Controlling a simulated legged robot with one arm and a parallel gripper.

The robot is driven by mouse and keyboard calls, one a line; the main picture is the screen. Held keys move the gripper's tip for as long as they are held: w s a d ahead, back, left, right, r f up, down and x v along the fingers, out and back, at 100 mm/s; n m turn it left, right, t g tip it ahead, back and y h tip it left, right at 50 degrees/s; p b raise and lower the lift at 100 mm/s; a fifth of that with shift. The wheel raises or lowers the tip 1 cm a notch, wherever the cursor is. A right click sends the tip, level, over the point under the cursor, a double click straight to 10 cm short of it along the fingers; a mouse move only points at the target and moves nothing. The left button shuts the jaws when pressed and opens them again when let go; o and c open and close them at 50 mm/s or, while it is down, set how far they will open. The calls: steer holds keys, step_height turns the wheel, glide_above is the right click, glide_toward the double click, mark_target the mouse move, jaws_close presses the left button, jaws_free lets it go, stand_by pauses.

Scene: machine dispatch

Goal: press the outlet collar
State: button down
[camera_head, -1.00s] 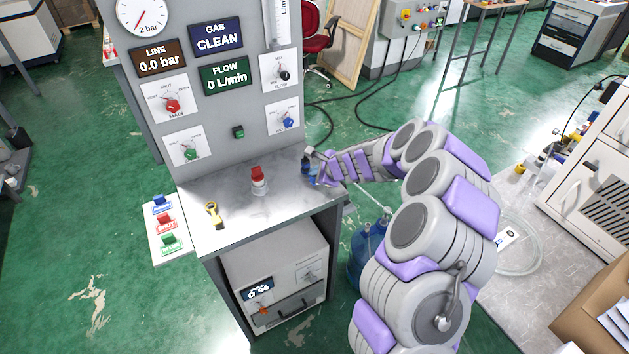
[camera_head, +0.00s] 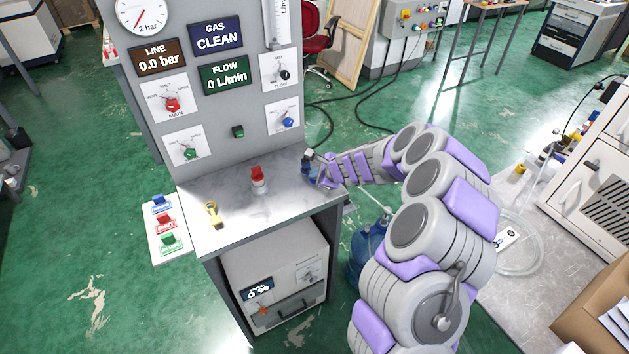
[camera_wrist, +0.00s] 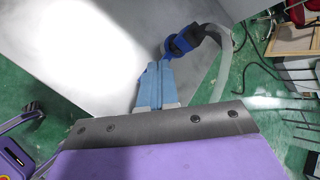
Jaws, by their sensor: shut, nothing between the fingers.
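In the wrist view, the outlet collar looks like a blue and black ring fitting (camera_wrist: 182,43) at the side of the grey cabinet, with a pale translucent hose (camera_wrist: 224,60) curving away right and down. My gripper (camera_wrist: 164,68) has its blue fingers closed together, their tips right at the collar's lower left edge. Whether they touch it I cannot tell. In the head view, my gripper (camera_head: 312,172) is at the right edge of the cabinet's steel ledge (camera_head: 215,192), and the collar is small and mostly hidden there.
On the ledge stand a red-topped white piece (camera_head: 258,178) and a yellow tool (camera_head: 213,214). The panel above reads LINE 0.0 bar (camera_head: 159,58) and FLOW 0 L/min (camera_head: 224,75). A blue bottle (camera_head: 366,250) stands on the floor below my forearm.

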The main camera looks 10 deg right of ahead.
steer(key=shift+f+b, duration=0.45)
steer(key=shift+f, duration=0.3)
stand_by(0.6)
steer(key=shift+r, duration=0.1)
steer(key=shift+r+p, duration=1.2)
step_height(320, 180, up, 5)
steer(key=p, duration=0.4)
steer(key=shift+p, duration=0.35)
